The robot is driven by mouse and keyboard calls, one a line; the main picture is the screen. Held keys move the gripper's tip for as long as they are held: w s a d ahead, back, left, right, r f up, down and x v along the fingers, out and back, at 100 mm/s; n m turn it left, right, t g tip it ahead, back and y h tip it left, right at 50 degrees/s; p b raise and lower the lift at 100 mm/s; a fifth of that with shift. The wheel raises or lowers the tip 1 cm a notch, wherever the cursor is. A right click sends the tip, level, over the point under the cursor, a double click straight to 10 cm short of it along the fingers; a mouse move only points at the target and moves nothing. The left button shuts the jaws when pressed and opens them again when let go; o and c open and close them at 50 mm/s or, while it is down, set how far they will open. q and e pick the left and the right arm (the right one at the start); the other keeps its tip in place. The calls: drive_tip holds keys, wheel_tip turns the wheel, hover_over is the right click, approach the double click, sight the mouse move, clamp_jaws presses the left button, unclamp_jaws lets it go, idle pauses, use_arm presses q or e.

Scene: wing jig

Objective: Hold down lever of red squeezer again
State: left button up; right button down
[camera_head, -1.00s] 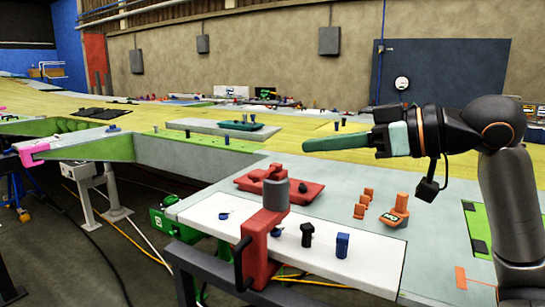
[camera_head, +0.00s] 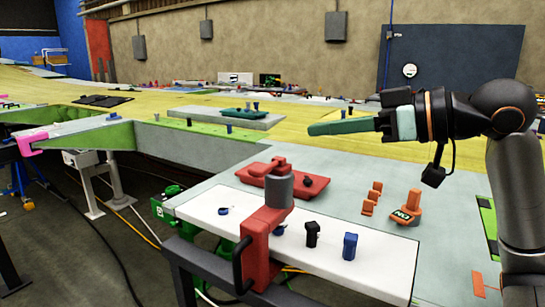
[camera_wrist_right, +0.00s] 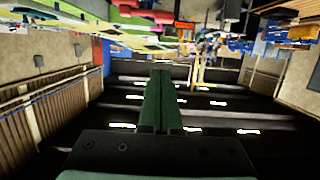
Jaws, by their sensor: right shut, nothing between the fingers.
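The red squeezer (camera_head: 256,250) stands upright at the front edge of the white board (camera_head: 345,265) in the head view. It has a grey cylinder on top and a black bar at its left side; I cannot tell for sure which part is the lever. My right gripper (camera_head: 312,129) is up and to the right of the squeezer, well apart from it. Its green fingers are shut and empty and point left. They also show shut in the right wrist view (camera_wrist_right: 161,75), pointing at open space. My left gripper is not in view.
A black peg (camera_head: 312,234) and a blue block (camera_head: 349,246) stand on the board right of the squeezer. A red clamp-like part (camera_head: 258,180) lies behind it, orange pieces (camera_head: 406,212) to the right. The space above the board is clear.

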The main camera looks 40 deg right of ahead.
drive_tip(key=p, duration=0.5)
hover_over(268, 166)
drive_tip(key=s, duration=0.1)
wheel_tip(268, 166, down, 2)
drive_tip(key=shift+s+a+f+b, duration=0.15)
drive_tip(key=shift+f+b, duration=0.35)
drive_tip(key=shift+f, duration=0.6)
drive_tip(key=shift+s+d+f+b, duration=0.1)
drive_tip(key=shift+f+b, duration=0.4)
drive_tip(key=shift+f, duration=0.6)
drive_tip(key=shift+f, duration=0.1)
